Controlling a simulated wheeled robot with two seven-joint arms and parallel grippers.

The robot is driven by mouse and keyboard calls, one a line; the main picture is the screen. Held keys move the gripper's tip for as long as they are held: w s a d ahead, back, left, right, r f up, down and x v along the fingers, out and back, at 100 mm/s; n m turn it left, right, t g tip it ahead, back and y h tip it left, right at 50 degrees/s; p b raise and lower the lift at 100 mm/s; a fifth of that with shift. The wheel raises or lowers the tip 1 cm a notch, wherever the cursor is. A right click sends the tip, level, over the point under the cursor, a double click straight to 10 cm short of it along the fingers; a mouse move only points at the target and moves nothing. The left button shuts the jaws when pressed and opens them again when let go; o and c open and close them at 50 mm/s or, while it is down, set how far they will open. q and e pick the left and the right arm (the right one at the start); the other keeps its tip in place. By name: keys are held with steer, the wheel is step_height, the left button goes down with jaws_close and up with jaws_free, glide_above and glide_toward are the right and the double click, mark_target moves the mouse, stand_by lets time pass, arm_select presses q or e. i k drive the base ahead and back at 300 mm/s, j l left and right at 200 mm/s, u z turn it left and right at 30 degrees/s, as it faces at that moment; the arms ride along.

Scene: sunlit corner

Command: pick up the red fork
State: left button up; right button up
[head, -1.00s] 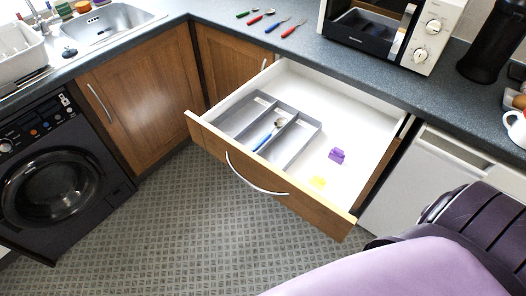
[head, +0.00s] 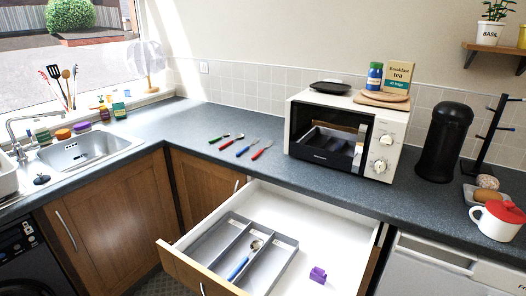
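Several utensils with coloured handles lie in a row on the dark counter (head: 200,118), left of the microwave. Two have red handles: one red-handled utensil (head: 230,140) lies between a green-handled one (head: 215,140) and a blue-handled one (head: 243,151). The other red-handled utensil (head: 259,154) lies at the right end of the row. Their heads are too small for me to tell which is the fork. Neither gripper is in view.
Below, a drawer (head: 335,225) stands open. It holds a grey cutlery tray (head: 284,240) with a blue-handled spoon (head: 240,265), and a purple block (head: 318,275). A white microwave (head: 395,125) stands right of the utensils. The counter around the row is clear.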

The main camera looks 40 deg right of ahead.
mark_target(258, 153)
steer(key=i+z, duration=0.1)
steer(key=z, duration=0.3)
steer(key=i+j+z, duration=0.1)
steer(key=z, duration=0.35)
steer(key=i+j+z, duration=0.1)
steer(key=z, duration=0.3)
